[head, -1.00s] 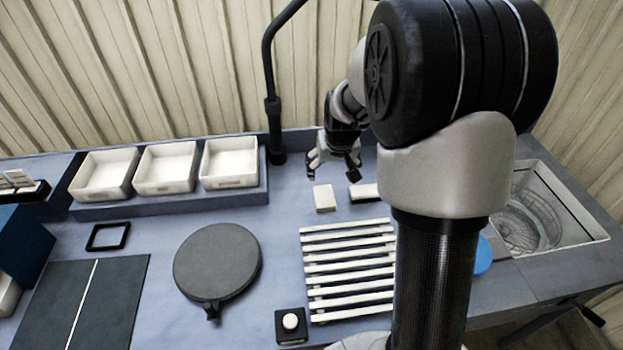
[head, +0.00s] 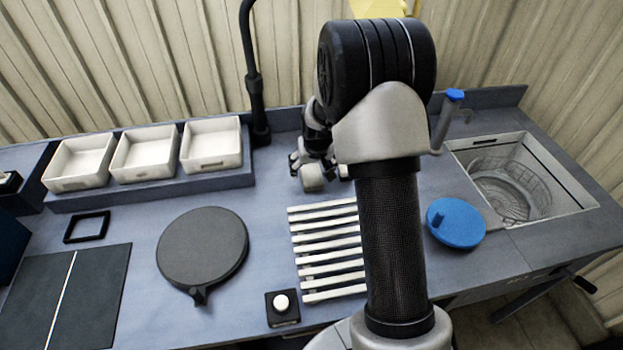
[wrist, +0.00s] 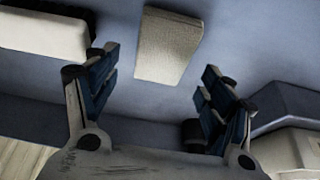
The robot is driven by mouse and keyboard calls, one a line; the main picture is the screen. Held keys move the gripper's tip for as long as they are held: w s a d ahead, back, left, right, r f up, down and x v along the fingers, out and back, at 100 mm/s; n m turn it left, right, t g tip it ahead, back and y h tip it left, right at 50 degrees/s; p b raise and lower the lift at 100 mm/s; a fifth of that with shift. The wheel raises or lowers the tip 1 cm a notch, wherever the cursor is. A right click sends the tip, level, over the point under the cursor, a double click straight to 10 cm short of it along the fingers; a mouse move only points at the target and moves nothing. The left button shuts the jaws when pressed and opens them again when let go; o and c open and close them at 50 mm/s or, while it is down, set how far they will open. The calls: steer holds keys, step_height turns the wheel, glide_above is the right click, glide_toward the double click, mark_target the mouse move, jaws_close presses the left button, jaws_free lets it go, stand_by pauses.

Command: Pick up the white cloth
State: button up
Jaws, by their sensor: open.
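The white cloth (head: 312,178) lies as a small folded block on the blue-grey bench, behind the slatted rack. In the wrist view the cloth (wrist: 168,45) looks cream and woven, and lies ahead between the lines of the two fingers. My gripper (wrist: 160,72) is open and empty, with its blue-padded fingers spread wider than the cloth. In the head view my gripper (head: 308,160) is right at the cloth and partly covers it.
A white block with a dark edge (wrist: 45,35) lies beside the cloth, near one finger. The slatted rack (head: 325,252) is in front. White trays (head: 212,145) stand on a ledge to the left, and a black post (head: 256,95) rises close behind. A blue lid (head: 456,223) and sink basin are right.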

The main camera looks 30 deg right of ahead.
mark_target(312, 174)
steer(key=x, duration=0.2)
steer(key=shift+w+f, duration=0.15)
steer(key=shift+f, duration=0.2)
steer(key=shift+r, duration=0.1)
steer(key=shift+f+b, duration=0.3)
steer(key=shift+b, duration=0.1)
steer(key=shift+s+f, duration=0.15)
steer(key=shift+s, duration=0.1)
steer(key=c, duration=1.2)
step_height(312, 174, up, 21)
steer(key=p, duration=0.5)
steer(key=shift+w+p, duration=0.2)
steer(key=shift+p, duration=0.15)
